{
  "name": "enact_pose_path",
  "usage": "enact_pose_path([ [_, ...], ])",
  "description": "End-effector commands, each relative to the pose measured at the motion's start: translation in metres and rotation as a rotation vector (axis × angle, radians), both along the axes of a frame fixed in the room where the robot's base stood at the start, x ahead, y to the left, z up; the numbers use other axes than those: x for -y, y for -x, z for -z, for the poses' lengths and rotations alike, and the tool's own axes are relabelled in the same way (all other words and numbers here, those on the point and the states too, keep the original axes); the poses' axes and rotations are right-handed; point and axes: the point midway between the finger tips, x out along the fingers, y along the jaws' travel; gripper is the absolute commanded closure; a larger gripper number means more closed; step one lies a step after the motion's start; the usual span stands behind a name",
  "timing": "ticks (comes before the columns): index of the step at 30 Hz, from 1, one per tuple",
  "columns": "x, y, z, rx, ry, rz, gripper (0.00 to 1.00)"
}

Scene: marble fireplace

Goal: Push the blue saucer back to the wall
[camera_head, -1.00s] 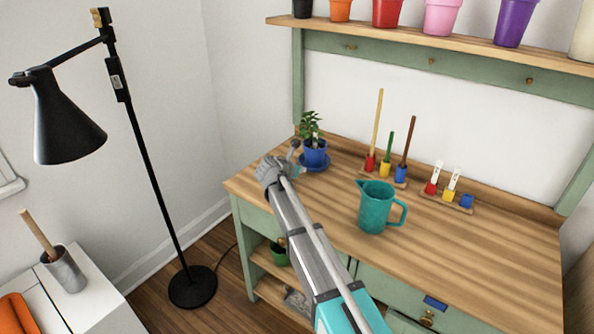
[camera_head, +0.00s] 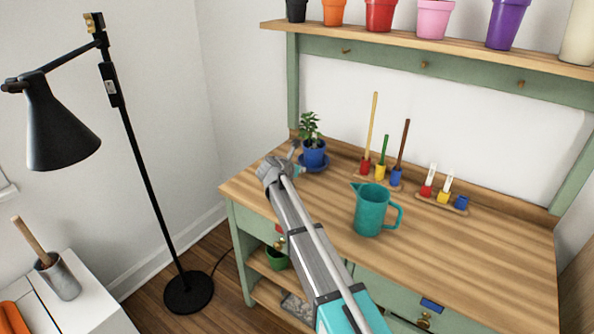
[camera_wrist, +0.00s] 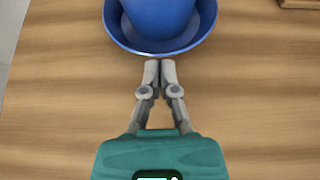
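The blue saucer (camera_head: 314,166) lies at the back left of the wooden bench top, with a blue pot (camera_head: 315,154) and a green plant (camera_head: 309,128) on it. The saucer also shows at the top of the wrist view (camera_wrist: 166,47), with the pot (camera_wrist: 158,15) standing in it. My gripper (camera_head: 295,148) is at the near left side of the saucer. In the wrist view my gripper (camera_wrist: 160,66) has its fingertips together, with nothing between them. The tips are at the saucer's near rim; I cannot tell whether they touch it.
A teal pitcher (camera_head: 369,213) stands on the bench right of my arm. A holder with tall-handled tools (camera_head: 381,172) and a smaller holder (camera_head: 443,199) are near the back ledge. A black floor lamp (camera_head: 140,165) stands left of the bench. The front right bench top is clear.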

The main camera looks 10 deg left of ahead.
Motion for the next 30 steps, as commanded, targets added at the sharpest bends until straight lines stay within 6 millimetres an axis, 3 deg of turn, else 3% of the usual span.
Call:
enact_pose_path([
  [30, 0.011, -0.027, 0.0, -0.001, 0.0, 0.001, 1.0],
])
